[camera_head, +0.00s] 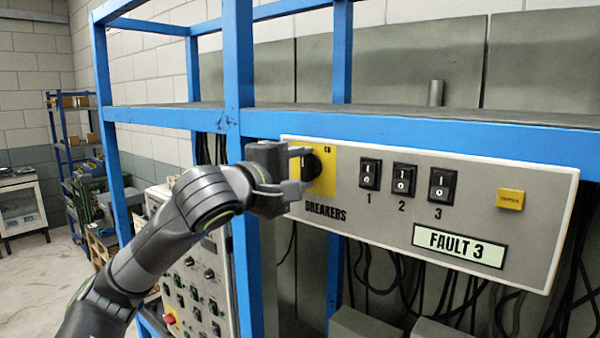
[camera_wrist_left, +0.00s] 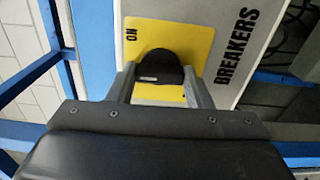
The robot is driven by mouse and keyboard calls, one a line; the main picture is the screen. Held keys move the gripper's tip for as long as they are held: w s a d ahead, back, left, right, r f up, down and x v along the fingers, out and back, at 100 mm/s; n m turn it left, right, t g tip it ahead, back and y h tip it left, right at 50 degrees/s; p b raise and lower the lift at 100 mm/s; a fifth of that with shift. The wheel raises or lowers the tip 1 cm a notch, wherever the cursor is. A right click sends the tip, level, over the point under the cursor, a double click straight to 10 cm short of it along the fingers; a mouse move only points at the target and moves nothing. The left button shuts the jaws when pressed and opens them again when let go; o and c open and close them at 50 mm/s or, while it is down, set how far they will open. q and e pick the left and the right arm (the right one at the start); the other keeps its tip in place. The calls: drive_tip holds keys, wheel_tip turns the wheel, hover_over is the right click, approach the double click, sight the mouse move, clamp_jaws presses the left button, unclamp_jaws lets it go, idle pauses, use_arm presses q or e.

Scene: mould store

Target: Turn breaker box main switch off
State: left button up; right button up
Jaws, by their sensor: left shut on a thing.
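The breaker box (camera_head: 400,240) is a pale grey panel on the blue rack. Its main switch is a black rotary knob (camera_head: 312,166) on a yellow plate (camera_head: 328,184) marked ON, at the panel's left end. My left gripper (camera_head: 304,170) has its fingers around the knob and is shut on it. In the left wrist view the black knob (camera_wrist_left: 160,68) sits between the two fingers, with the yellow plate (camera_wrist_left: 190,35) behind it. The fingers partly hide the knob in the head view. My right gripper is not in view.
Three black rocker switches (camera_head: 404,179) numbered 1 to 3, a yellow button (camera_head: 510,199) and a FAULT 3 label (camera_head: 459,244) are on the panel. Blue rack posts (camera_head: 240,90) and a shelf beam (camera_head: 430,140) stand close to my left arm. Cables hang below the panel.

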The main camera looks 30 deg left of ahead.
use_arm(q)
drive_tip(key=n+b, duration=0.2)
drive_tip(key=b, duration=0.1)
drive_tip(key=n+b, duration=0.2)
drive_tip(key=b, duration=0.1)
drive_tip(key=n+b, duration=0.3)
drive_tip(key=shift+f, duration=0.3)
drive_tip(key=n+b, duration=0.4)
drive_tip(key=n, duration=0.1)
drive_tip(key=shift+r+n, duration=0.1)
drive_tip(key=shift+n, duration=0.2)
drive_tip(key=n+b, duration=0.2)
drive_tip(key=n, duration=0.2)
drive_tip(key=shift+r+n+b, duration=0.1)
drive_tip(key=shift+n+b, duration=0.2)
drive_tip(key=shift+n, duration=0.4)
drive_tip(key=o, duration=1)
